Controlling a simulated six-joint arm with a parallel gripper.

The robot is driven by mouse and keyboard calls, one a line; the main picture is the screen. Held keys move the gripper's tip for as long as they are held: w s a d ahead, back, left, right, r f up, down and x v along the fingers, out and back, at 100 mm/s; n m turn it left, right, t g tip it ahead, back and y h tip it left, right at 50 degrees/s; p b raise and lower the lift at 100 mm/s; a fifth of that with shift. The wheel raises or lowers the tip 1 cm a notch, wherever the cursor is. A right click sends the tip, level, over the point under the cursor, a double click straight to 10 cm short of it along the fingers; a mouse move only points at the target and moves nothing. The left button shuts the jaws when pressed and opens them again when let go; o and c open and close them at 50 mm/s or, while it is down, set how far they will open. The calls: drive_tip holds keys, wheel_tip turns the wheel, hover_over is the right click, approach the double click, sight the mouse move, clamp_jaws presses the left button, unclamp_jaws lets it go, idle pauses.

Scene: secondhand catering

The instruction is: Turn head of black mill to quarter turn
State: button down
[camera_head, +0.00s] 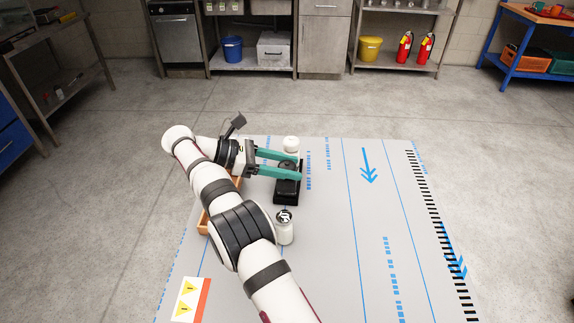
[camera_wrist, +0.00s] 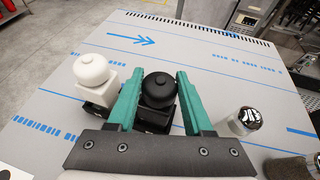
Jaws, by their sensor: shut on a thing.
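The black mill (camera_head: 287,187) stands upright on the grey mat, with a rounded dark head and a squarish base. In the wrist view the mill's head (camera_wrist: 158,88) sits between my two teal fingers. My gripper (camera_head: 298,168) reaches in from the left and is shut on the head; it also shows in the wrist view (camera_wrist: 160,74). The fingers hide the sides of the head, and no mark of its turn angle can be made out.
A white mill (camera_head: 291,144) stands just behind the black one. A white shaker with a shiny top (camera_head: 285,232) stands in front; it shows at right in the wrist view (camera_wrist: 243,122). A wooden tray (camera_head: 203,222) is partly hidden by my arm. The mat's right side is clear.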

sight(292, 165)
drive_tip(key=shift+m+g, duration=0.4)
drive_tip(key=shift+g, duration=0.1)
drive_tip(key=shift+c, duration=1.5)
unclamp_jaws()
drive_tip(key=shift+r, duration=0.1)
wheel_tip(292, 165, up, 4)
drive_tip(key=shift+r, duration=0.1)
drive_tip(key=shift+s+d+r, duration=0.1)
drive_tip(key=shift+d+r, duration=0.35)
drive_tip(key=shift+d, duration=0.15)
drive_tip(key=s+d+r, duration=0.3)
drive_tip(key=d+r, duration=0.2)
drive_tip(key=d, duration=0.5)
drive_tip(key=shift+r, duration=0.4)
drive_tip(key=shift+s, duration=0.1)
